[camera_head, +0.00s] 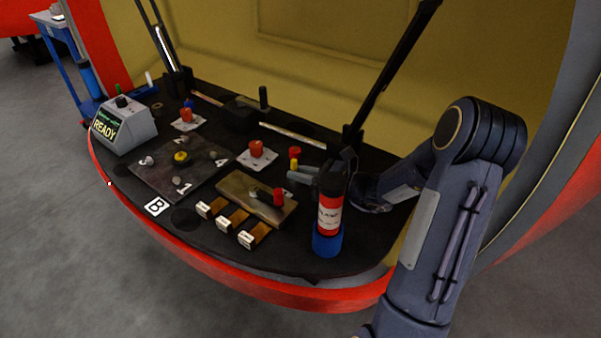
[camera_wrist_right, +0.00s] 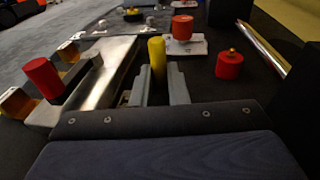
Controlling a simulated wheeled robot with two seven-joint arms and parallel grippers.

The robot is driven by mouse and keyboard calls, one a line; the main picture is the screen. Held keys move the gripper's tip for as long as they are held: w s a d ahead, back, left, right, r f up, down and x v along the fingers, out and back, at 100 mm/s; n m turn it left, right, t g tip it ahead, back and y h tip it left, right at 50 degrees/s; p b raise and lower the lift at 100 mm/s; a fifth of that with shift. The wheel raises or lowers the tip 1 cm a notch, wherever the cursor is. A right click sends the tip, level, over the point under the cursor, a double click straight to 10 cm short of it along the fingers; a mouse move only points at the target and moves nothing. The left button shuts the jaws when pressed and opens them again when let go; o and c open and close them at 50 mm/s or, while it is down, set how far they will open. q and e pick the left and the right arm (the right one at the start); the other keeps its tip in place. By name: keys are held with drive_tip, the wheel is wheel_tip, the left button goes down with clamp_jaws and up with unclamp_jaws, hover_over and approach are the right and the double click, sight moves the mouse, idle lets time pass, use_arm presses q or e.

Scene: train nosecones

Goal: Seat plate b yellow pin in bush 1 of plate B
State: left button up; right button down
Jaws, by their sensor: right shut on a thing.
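The yellow pin (camera_wrist_right: 157,58) stands upright between the fingers of my right gripper (camera_wrist_right: 160,88), which is shut on it. In the head view the yellow pin (camera_head: 294,165) shows just above the fingertips of my right gripper (camera_head: 298,177), right of the metal block. Its lower end is hidden. Plate B (camera_head: 150,181) is the dark plate to the left, with numbers 1 to 4, a yellow knob (camera_head: 181,156) at its middle and a B label (camera_head: 157,206) in front. Bush 1 by the number 1 (camera_head: 184,189) is too small to make out clearly. My left gripper is not in view.
A metal block (camera_head: 240,187) with a red-ended handle (camera_head: 278,197) lies between plate B and my right gripper. A red fire-extinguisher-like bottle (camera_head: 329,215) stands near my wrist. A READY box (camera_head: 124,124) is at left.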

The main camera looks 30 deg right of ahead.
drive_tip(key=shift+f, duration=0.1)
drive_tip(key=c, duration=1.3)
unclamp_jaws()
drive_tip(key=shift+f, duration=0.1)
drive_tip(key=shift+c, duration=0.2)
drive_tip(key=shift+s, duration=0.15)
drive_tip(key=p+v, duration=0.1)
drive_tip(key=v, duration=0.6)
drive_tip(key=shift+s+d, duration=0.25)
drive_tip(key=shift+d, duration=0.05)
